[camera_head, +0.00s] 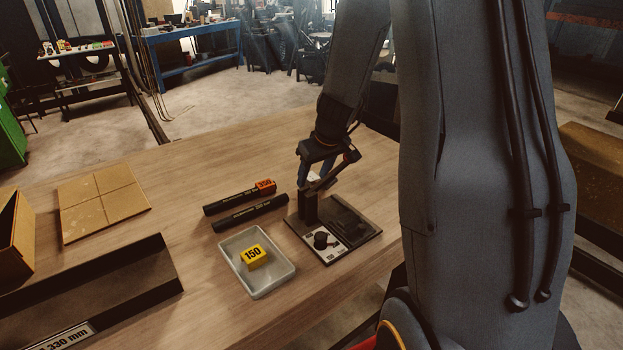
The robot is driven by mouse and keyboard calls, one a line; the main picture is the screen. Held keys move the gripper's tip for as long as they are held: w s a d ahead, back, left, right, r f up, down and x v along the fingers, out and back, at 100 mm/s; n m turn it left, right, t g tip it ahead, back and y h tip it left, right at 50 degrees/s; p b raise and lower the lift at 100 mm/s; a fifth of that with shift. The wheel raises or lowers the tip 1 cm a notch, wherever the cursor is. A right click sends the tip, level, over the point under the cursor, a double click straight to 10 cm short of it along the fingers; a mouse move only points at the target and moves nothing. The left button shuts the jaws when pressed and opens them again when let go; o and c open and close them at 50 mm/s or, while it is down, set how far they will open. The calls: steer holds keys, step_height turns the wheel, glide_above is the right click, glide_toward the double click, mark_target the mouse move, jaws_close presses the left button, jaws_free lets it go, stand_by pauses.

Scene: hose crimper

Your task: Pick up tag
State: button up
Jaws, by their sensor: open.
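A yellow tag (254,256) marked "150" lies in a shallow pale grey tray (290,271) near the table's front. An orange-red tag (265,186) sits at the right end of the farther of two black hoses (235,200); its marking is too small to read surely. My gripper (322,182) is open, pointing down over the crimper (357,222), beyond and to the right of the tray. It is apart from the yellow tag. My fingertips partly overlap the crimper's upright in the picture, so I cannot tell whether they touch it.
The crimper's dark base stands right of the tray. A second black hose (250,213) lies between the first hose and the tray. A flat cardboard piece (102,200), an open box (12,235) and a dark trough (95,280) labelled "330 mm" are left. The table's far middle is clear.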

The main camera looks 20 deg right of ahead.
steer(key=shift+c, duration=0.4)
steer(key=c, duration=1)
steer(key=shift+r, duration=0.1)
